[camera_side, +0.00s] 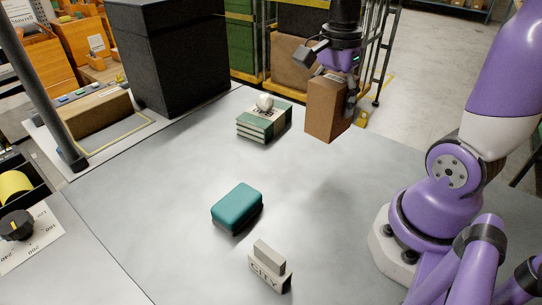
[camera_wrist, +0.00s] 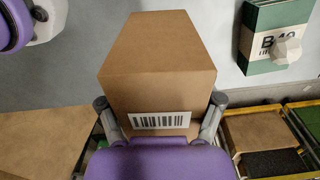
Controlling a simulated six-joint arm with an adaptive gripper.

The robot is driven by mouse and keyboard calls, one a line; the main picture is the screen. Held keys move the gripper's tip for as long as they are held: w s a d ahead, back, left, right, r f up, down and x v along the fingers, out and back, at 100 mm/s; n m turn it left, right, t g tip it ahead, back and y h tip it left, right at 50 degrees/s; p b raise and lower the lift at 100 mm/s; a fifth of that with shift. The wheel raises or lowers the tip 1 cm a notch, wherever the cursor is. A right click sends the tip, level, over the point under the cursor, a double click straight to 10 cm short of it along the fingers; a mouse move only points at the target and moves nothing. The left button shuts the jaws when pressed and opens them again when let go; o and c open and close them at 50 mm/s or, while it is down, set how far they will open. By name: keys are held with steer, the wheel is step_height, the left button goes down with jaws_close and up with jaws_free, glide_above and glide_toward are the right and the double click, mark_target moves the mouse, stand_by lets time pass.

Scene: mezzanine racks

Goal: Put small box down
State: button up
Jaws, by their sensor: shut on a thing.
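The small box (camera_side: 324,107) is a brown cardboard carton. My gripper (camera_side: 338,80) is shut on it and holds it above the far right part of the grey table (camera_side: 330,210) in the side view. In the wrist view the box (camera_wrist: 158,65) fills the middle, with a barcode label on its near face. The fingers of my gripper (camera_wrist: 160,115) press on its two sides. The box's underside is hidden in the wrist view.
A stack of green and white books (camera_side: 262,124) with a small white object on top stands left of the box. A teal case (camera_side: 237,207) and a grey block marked CITY (camera_side: 269,272) lie nearer the front. A black bin (camera_side: 170,55) stands at the back left.

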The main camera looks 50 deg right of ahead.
steer(key=w+a+r+n, duration=0.1)
steer(key=w+a+n, duration=0.2)
steer(key=n, duration=0.6)
steer(key=w+a+r+n, duration=0.1)
steer(key=w+a+n, duration=0.2)
steer(key=n, duration=0.7)
steer(key=shift+a+r, duration=0.4)
steer(key=shift+a, duration=0.8)
steer(key=shift+s+a, duration=0.1)
steer(key=s+a+f, duration=0.2)
steer(key=s+a, duration=0.8)
steer(key=a, duration=0.1)
steer(key=shift+w+d+f, duration=1.1)
steer(key=shift+d+f, duration=0.45)
steer(key=shift+f, duration=0.35)
steer(key=shift+w+d+f, duration=1.1)
steer(key=shift+d+f, duration=0.4)
steer(key=shift+f, duration=0.4)
steer(key=shift+w+d+f, duration=1.1)
steer(key=shift+d+f, duration=0.45)
steer(key=shift+f, duration=0.35)
